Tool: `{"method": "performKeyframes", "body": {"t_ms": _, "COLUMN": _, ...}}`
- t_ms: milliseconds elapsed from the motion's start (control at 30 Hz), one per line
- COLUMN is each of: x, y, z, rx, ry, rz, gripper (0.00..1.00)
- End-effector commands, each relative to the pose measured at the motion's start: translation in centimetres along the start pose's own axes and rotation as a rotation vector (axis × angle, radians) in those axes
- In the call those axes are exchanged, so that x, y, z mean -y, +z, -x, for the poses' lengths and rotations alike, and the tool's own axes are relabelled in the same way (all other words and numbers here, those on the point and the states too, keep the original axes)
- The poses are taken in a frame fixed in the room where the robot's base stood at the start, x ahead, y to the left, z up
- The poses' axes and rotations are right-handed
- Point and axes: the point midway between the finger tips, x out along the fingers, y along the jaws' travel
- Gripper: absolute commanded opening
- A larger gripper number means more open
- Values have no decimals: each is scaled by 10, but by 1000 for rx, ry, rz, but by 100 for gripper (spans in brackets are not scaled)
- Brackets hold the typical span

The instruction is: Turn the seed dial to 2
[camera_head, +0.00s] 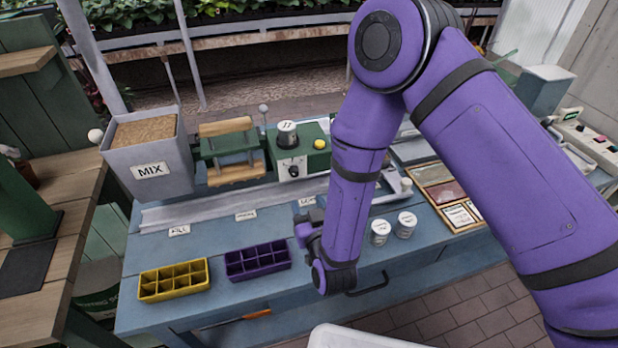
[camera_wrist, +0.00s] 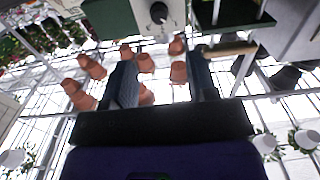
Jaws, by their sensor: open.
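The seeder (camera_head: 312,160) is a green box on the blue bench, with a white-labelled canister (camera_head: 287,134) and a yellow button (camera_head: 320,144) on top. A black dial (camera_head: 293,170) sits on a pale plate on its front face; its setting is too small to read. In the wrist view a dark round knob (camera_wrist: 158,12), apparently this dial, shows at the top edge on a pale plate. My gripper (camera_wrist: 162,62) is open with nothing between its fingers. In the head view my gripper (camera_head: 308,222) is in front of and below the dial, apart from it and partly hidden by my wrist.
A grey MIX hopper (camera_head: 147,158) and a roller unit stand left of the seeder. A yellow tray (camera_head: 174,280) and a purple tray (camera_head: 257,261) lie on the bench front. Two white tins (camera_head: 380,232) and seed packets (camera_head: 462,215) are to the right.

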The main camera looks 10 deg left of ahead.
Motion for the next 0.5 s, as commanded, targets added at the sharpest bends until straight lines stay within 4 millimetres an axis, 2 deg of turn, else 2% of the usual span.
{"method": "performKeyframes", "body": {"t_ms": 167, "x": 0, "y": 1, "z": -11, "rx": -5, "ry": 2, "rz": 0, "gripper": 53}}
{"method": "performKeyframes", "body": {"t_ms": 500, "x": 0, "y": 0, "z": -70, "rx": -5, "ry": 2, "rz": -1, "gripper": 53}}
